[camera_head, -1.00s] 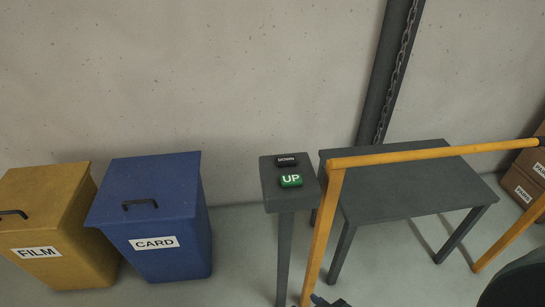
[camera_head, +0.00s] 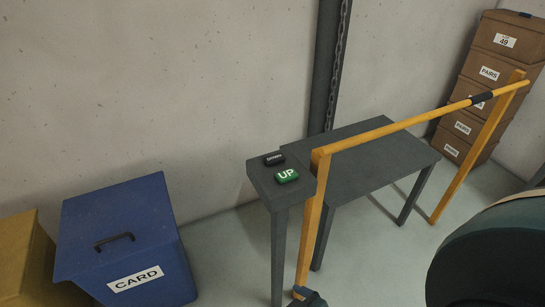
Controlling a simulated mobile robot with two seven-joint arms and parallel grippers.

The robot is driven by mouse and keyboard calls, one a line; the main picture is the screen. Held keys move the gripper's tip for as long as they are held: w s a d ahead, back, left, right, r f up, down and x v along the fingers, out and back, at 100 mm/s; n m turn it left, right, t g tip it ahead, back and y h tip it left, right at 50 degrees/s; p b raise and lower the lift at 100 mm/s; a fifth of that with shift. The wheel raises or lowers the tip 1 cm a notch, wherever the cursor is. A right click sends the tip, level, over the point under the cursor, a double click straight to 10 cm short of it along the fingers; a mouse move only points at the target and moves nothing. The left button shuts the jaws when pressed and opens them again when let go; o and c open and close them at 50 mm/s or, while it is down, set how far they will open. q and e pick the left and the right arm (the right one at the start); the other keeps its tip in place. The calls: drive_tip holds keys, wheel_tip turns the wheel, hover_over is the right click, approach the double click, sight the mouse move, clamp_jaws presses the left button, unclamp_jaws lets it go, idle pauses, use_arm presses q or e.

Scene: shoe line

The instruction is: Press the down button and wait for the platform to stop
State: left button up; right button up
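The black DOWN button (camera_head: 275,159) is on top of a dark grey control post (camera_head: 266,187). The green UP button (camera_head: 286,176) is just in front of it on the same top. A flat dark grey platform (camera_head: 375,162) on legs stands right behind the post, level and empty. Nothing touches either button.
A yellow barrier (camera_head: 400,125) with a dark sleeve runs in front of the platform. A blue CARD bin (camera_head: 122,225) and a yellow bin (camera_head: 22,255) stand left. Stacked brown boxes (camera_head: 478,92) stand at the back right. A chain column (camera_head: 330,65) rises behind the platform.

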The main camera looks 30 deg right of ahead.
drive_tip(key=shift+d, duration=0.1)
drive_tip(key=shift+c, duration=0.2)
drive_tip(key=shift+c, duration=0.8)
clamp_jaws()
idle(0.7)
